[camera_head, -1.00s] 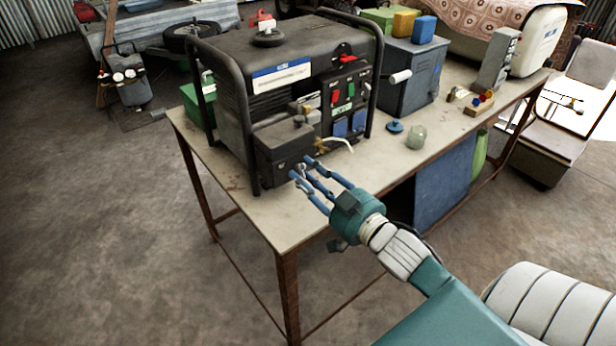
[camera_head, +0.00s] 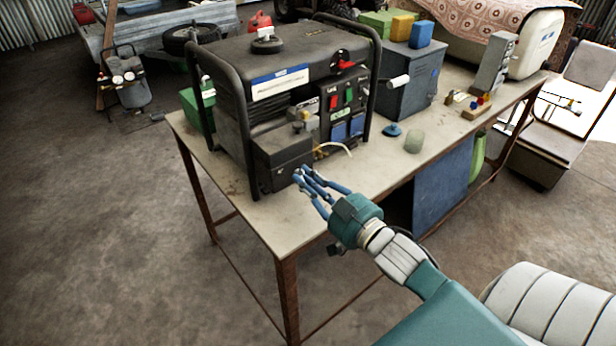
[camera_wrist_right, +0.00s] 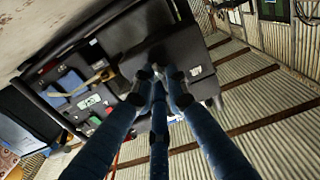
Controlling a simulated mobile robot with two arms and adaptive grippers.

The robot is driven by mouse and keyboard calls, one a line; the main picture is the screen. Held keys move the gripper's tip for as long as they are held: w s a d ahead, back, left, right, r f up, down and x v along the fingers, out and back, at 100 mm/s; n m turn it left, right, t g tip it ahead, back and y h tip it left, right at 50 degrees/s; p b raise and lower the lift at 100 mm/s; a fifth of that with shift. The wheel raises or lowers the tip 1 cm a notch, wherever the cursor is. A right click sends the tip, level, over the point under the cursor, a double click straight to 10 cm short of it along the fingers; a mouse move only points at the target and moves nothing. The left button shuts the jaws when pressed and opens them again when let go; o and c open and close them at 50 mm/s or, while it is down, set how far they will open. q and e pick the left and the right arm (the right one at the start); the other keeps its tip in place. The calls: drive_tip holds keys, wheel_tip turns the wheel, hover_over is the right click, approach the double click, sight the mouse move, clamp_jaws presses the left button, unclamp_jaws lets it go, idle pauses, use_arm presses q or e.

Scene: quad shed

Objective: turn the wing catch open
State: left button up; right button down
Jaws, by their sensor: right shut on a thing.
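The generator (camera_head: 270,62) stands on the workbench in the head view, with a dark box (camera_head: 280,150) at its lower front corner. My right gripper (camera_head: 302,176) has its blue fingers at the front face of this box. In the right wrist view the fingertips (camera_wrist_right: 160,76) come together on the dark box (camera_wrist_right: 140,32). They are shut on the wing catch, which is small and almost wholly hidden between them. I cannot tell its angle. My left gripper is not in view.
The generator's black tube frame (camera_head: 238,110) rises close to the box. A pale hose (camera_head: 335,147) lies just right of the fingers. A glass jar (camera_head: 414,141) and a blue lid (camera_head: 392,130) stand on the workbench (camera_head: 262,232), whose front edge is clear.

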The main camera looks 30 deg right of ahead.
drive_tip(key=c, duration=1.8)
unclamp_jaws()
drive_tip(key=shift+a, duration=0.25)
drive_tip(key=shift+s+d+f, duration=0.1)
drive_tip(key=shift+s, duration=0.35)
drive_tip(key=s, duration=1.1)
drive_tip(key=shift+d, duration=0.35)
